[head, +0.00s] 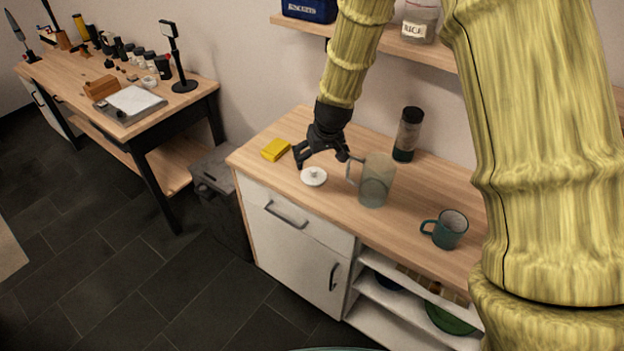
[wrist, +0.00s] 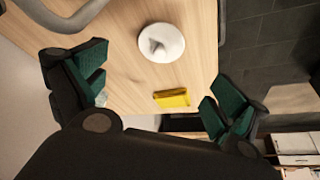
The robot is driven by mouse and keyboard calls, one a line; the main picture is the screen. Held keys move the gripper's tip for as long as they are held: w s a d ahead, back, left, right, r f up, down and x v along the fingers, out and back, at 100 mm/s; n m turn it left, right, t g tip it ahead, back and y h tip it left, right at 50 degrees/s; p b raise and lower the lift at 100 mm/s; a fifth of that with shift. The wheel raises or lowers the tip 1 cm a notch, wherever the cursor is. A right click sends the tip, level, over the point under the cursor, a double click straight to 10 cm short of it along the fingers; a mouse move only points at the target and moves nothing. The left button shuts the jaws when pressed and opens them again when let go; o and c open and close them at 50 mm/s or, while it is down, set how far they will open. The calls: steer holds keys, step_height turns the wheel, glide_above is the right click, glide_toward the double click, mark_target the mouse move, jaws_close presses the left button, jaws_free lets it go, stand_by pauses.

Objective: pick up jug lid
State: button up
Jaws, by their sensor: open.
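The jug lid (head: 314,176) is a small white disc with a knob, lying on the wooden counter. It also shows in the wrist view (wrist: 162,43), beyond and between my open fingers. The clear jug (head: 375,181) stands upright to the right of the lid, its handle towards the lid; part of a grey curved handle shows at the upper left of the wrist view. My gripper (head: 322,158) is open and empty, above the counter just behind the lid and apart from it. Its green-padded fingers also show in the wrist view (wrist: 150,90).
A yellow block (head: 275,150) lies left of the lid. A dark-topped cylinder (head: 408,134) stands behind the jug, and a green mug (head: 446,230) stands to its right. A wall shelf (head: 390,47) hangs above. The counter's front edge is close to the lid.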

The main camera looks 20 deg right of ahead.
mark_target(315, 171)
steer(key=shift+p+x, duration=0.7)
steer(key=shift+x, duration=2.05)
steer(key=shift+p+x, duration=1.25)
steer(key=shift+x, duration=1.45)
steer(key=shift+c, duration=0.3)
steer(key=c, duration=0.8)
